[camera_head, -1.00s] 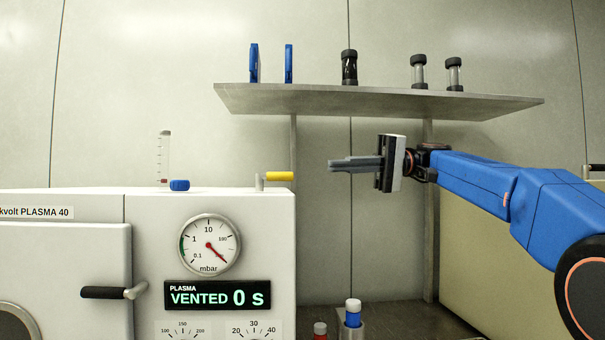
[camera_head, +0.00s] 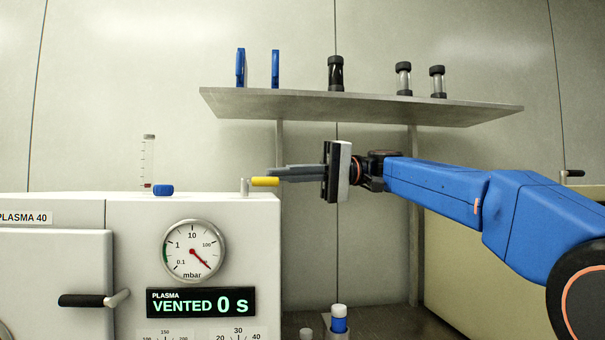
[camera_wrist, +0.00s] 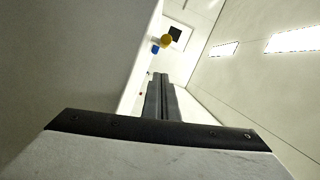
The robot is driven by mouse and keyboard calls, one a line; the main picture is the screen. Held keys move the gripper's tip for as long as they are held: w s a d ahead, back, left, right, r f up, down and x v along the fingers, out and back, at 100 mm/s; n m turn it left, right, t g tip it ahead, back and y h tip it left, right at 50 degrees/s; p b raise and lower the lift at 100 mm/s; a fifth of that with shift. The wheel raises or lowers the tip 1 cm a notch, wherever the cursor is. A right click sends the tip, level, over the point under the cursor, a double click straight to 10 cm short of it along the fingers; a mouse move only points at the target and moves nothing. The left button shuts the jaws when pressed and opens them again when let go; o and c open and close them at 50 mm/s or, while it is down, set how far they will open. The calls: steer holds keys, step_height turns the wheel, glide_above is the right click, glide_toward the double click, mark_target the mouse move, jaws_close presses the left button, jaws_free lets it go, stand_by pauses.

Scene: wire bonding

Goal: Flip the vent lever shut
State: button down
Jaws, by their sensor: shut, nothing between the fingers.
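The vent lever is a short yellow handle (camera_head: 265,182) on a small grey post at the top right edge of the white plasma cabinet (camera_head: 240,215). It sticks out to the right. In the wrist view the yellow end (camera_wrist: 166,41) shows beyond my fingertips. My gripper (camera_head: 270,173) is shut and empty, pointing left. In the head view its fingertips overlap the area just above the yellow handle; whether they touch it I cannot tell. In the wrist view my closed fingers (camera_wrist: 158,80) point up toward the yellow end, with a gap in the picture.
A blue cap (camera_head: 163,190) and a clear graduated tube (camera_head: 149,162) are on the cabinet top. The display reads VENTED 0 s (camera_head: 201,303). A shelf (camera_head: 360,105) with several small items hangs above my gripper. A blue-and-white vial (camera_head: 339,319) stands below.

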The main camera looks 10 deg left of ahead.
mark_target(265, 182)
steer(key=shift+s+d+f, duration=0.15)
steer(key=shift+s+d, duration=0.05)
steer(key=shift+s, duration=0.35)
steer(key=shift+s+d+f, duration=0.1)
steer(key=shift+s+d, duration=0.1)
steer(key=shift+s, duration=0.4)
steer(key=shift+s+d+f, duration=0.15)
steer(key=shift+s+d, duration=0.05)
steer(key=shift+s, duration=0.35)
